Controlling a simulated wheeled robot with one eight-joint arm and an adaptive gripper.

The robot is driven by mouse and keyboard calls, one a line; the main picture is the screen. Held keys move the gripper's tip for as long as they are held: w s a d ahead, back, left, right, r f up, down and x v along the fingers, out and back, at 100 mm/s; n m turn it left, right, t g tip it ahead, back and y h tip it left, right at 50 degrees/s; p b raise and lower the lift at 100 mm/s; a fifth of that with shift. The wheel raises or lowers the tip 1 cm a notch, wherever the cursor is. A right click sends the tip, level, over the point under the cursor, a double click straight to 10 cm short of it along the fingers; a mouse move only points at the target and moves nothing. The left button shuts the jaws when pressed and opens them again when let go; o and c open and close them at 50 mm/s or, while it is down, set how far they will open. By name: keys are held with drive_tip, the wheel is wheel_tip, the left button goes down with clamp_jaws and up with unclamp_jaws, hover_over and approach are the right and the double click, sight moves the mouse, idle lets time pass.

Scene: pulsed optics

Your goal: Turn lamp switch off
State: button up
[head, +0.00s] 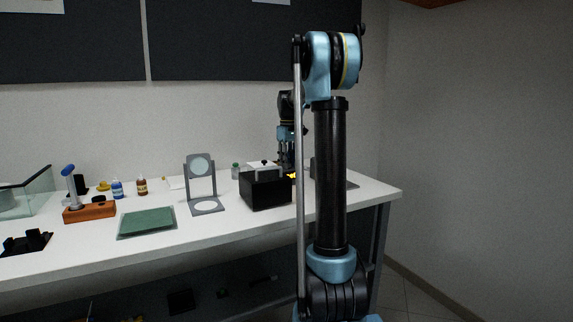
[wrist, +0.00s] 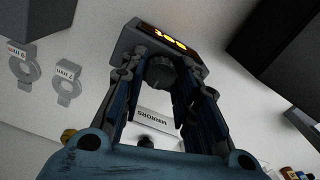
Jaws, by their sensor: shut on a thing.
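A dark box with a glowing orange display (wrist: 165,38) is at the top of the wrist view; the digits are hard to read. A round dark knob (wrist: 160,72) sits on its near face. My gripper (wrist: 161,82) has its two fingers on either side of this knob and is shut on it. In the head view my gripper (head: 287,163) is at the back right of the table, beside the orange glow (head: 292,175). The fingertips are partly hidden there by the black box. I see no separately marked lamp switch.
A black box (head: 265,191) stands in front of my gripper on the white table (head: 350,201). A grey stand with a round plate (head: 201,184) is left of it. A label reading MIRRORS (wrist: 154,117) and ring-shaped parts (wrist: 66,86) show in the wrist view.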

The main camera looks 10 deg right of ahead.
drive_tip(key=o, duration=1.1)
drive_tip(key=shift+c, duration=0.2)
wheel_tip(320, 180, up, 12)
drive_tip(key=shift+w+f, duration=0.1)
